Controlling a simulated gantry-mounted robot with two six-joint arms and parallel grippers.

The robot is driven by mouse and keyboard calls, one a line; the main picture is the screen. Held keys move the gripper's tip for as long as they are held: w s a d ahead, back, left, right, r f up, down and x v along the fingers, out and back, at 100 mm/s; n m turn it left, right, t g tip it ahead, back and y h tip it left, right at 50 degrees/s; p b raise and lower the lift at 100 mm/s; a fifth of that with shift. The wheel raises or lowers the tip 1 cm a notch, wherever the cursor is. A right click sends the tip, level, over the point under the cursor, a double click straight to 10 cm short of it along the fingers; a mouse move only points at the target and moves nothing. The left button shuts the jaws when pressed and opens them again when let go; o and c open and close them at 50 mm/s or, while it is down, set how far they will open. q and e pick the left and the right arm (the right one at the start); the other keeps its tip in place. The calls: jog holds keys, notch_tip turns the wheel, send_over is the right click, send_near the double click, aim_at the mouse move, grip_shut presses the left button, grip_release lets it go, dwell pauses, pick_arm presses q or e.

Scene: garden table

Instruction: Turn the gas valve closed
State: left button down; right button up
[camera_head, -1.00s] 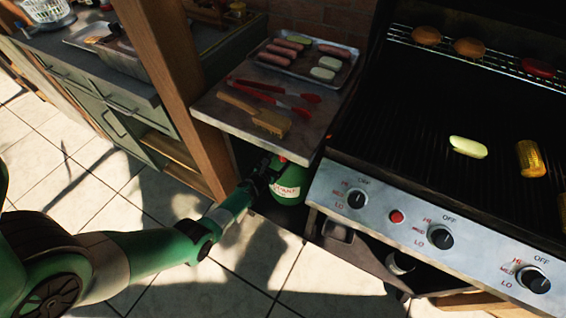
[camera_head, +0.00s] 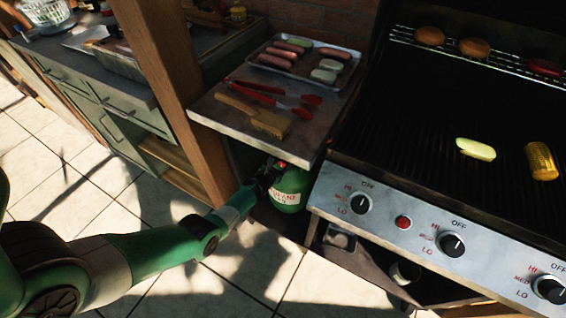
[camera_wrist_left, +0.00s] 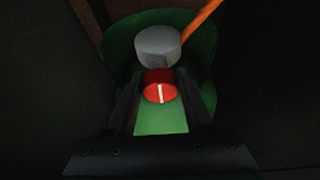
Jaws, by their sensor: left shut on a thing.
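The green gas bottle (camera_head: 291,190) stands on the floor under the side shelf, left of the grill. In the left wrist view its green body (camera_wrist_left: 160,121) fills the middle. The red valve knob (camera_wrist_left: 160,88), with a white line along its face, sits in front of a grey cylindrical fitting (camera_wrist_left: 158,46). My left gripper (camera_head: 270,172) reaches in under the shelf. Its two dark fingers (camera_wrist_left: 159,92) stand on either side of the red knob and are shut on it. The white line looks close to upright in that view. My right gripper is not in view.
An orange hose (camera_wrist_left: 201,27) leads up from the fitting. Above the bottle, the shelf (camera_head: 222,121) holds red tongs (camera_head: 277,94), a brush (camera_head: 262,119) and a tray of food (camera_head: 291,66). The wooden post (camera_head: 168,90) stands close to my arm.

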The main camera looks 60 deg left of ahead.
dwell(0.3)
pick_arm(q)
jog(key=shift+d+f+m+g+y+b, duration=0.15)
jog(key=shift+m+g+y+b, duration=0.4)
jog(key=shift+m, duration=0.55)
jog(key=shift+w+m+g+y+b, duration=0.1)
jog(key=shift+m+g+y+b, duration=0.15)
jog(key=shift+m+y+b, duration=0.8)
jog(key=shift+m, duration=0.25)
jog(key=shift+c, duration=1.8)
grip_release()
